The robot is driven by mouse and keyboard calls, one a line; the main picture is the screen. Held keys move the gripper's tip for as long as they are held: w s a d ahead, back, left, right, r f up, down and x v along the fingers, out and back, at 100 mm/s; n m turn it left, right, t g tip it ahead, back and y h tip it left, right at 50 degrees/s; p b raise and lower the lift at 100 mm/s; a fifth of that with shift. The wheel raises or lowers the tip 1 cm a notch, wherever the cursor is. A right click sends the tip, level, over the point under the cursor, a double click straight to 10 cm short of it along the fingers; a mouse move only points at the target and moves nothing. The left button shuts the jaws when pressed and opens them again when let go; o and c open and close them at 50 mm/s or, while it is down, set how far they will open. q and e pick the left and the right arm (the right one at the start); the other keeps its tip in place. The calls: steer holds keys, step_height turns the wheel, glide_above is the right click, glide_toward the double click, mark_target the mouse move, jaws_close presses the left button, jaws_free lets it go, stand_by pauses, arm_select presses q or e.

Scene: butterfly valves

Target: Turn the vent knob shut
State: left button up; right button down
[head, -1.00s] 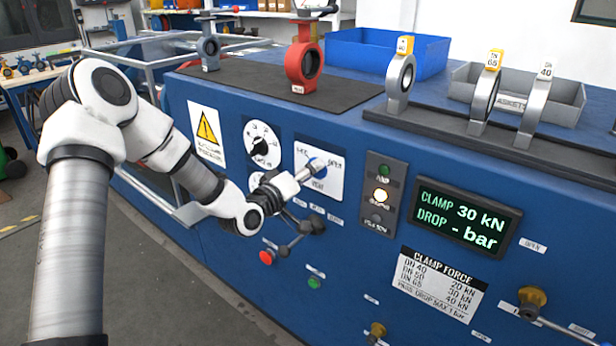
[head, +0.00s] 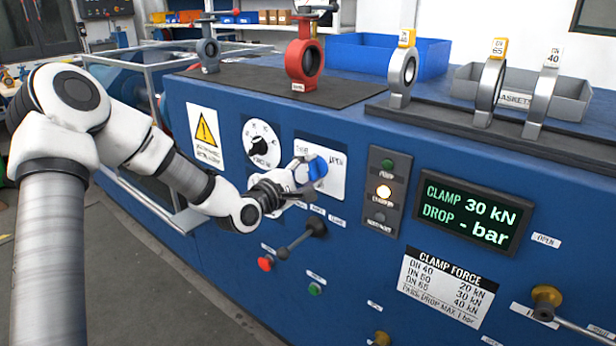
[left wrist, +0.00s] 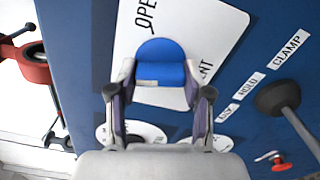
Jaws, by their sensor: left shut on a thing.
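The blue vent knob (head: 318,168) sits on a white label plate (head: 336,188) on the blue front panel. The word OPEN shows at the plate's upper right in the head view. My left gripper (head: 307,172) reaches the knob from the left and is shut on it. In the left wrist view the knob (left wrist: 160,60) lies between the two fingers (left wrist: 160,78), with a pale mark across its near part. The gripper hides part of the plate, and I cannot tell the knob's exact setting. My right gripper is not in view.
A black-handled lever (head: 300,236) sticks out just below the knob. A white dial (head: 262,142) is to the left and a lamp strip (head: 384,195) to the right. The display (head: 466,214) reads CLAMP 30 kN. A red valve (head: 304,65) stands on top.

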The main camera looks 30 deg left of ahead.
arm_select(q)
steer(key=n+b, duration=0.1)
steer(key=n, duration=0.3)
steer(key=shift+a+r+n+b, duration=0.1)
steer(key=shift+r+n+b, duration=0.1)
steer(key=shift+n+b, duration=0.15)
steer(key=n+b, duration=0.1)
steer(key=n, duration=0.3)
steer(key=shift+r+n, duration=0.1)
steer(key=shift+n, duration=0.15)
steer(key=o, duration=1.2)
steer(key=shift+w, duration=0.15)
steer(key=shift+c, duration=0.2)
steer(key=shift+w+d+f, duration=0.1)
steer(key=shift+d+f, duration=0.15)
steer(key=s, duration=0.7)
steer(key=shift+s+a, duration=0.25)
steer(key=shift+a, duration=0.05)
